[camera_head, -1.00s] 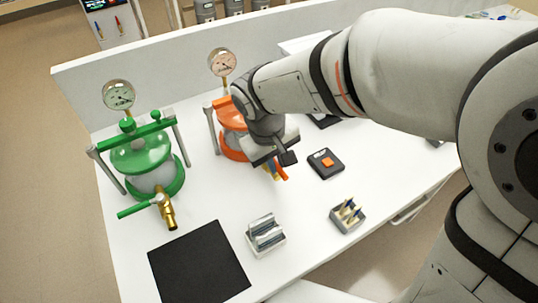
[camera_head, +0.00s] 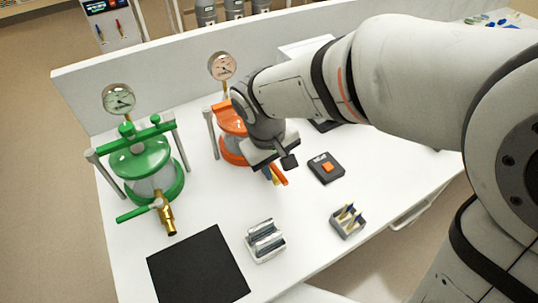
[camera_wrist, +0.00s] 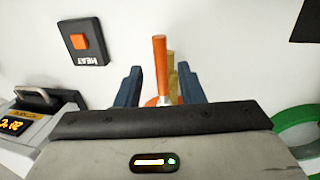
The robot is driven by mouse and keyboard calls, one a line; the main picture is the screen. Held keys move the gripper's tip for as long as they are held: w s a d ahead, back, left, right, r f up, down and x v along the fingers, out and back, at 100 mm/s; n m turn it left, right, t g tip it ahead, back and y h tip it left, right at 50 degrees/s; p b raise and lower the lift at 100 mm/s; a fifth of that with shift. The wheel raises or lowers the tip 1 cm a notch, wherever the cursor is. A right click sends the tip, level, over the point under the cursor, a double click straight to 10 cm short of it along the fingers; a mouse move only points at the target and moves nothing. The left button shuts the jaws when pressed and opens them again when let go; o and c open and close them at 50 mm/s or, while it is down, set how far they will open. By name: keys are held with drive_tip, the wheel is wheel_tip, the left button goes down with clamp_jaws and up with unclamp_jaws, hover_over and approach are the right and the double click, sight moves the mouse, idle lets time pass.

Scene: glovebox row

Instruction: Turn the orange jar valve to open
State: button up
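The orange jar (camera_head: 234,150) stands at the back of the white table, partly hidden by my arm. Its valve has an orange lever handle (camera_head: 280,176), which sticks out below my gripper (camera_head: 272,174) in the head view. In the wrist view the orange handle (camera_wrist: 160,65) lies between the two dark blue fingers of my gripper (camera_wrist: 160,86). White gaps show on both sides of the handle, so the fingers stand apart and do not appear to touch it. The brass valve body (camera_wrist: 173,75) shows beside the handle. Most of the valve is hidden.
A green jar (camera_head: 143,163) with its own green-handled brass valve (camera_head: 163,212) stands to the left. A black HEAT switch box (camera_head: 325,167) sits close right of my gripper. A black mat (camera_head: 198,265), a metal rack (camera_head: 265,240) and a small holder (camera_head: 348,221) lie in front.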

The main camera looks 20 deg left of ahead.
wheel_tip(320, 180, up, 8)
drive_tip(key=s+a, duration=0.1)
drive_tip(key=shift+f, duration=0.2)
drive_tip(key=shift+s, duration=0.1)
idle(0.6)
drive_tip(key=w+d+m+y, duration=0.1)
drive_tip(key=d+m, duration=0.1)
drive_tip(key=d, duration=0.6)
drive_tip(key=w+d+m, duration=0.2)
drive_tip(key=d+m, duration=0.1)
drive_tip(key=d, duration=0.6)
drive_tip(key=s+d+f+m, duration=0.1)
drive_tip(key=s+d+m, duration=0.1)
drive_tip(key=d, duration=0.4)
drive_tip(key=s+d+f+m, duration=0.1)
drive_tip(key=s+d+m, duration=0.2)
drive_tip(key=d, duration=0.3)
drive_tip(key=shift+s+d+f+t, duration=0.3)
drive_tip(key=shift+f+t, duration=0.05)
drive_tip(key=shift+t, duration=0.05)
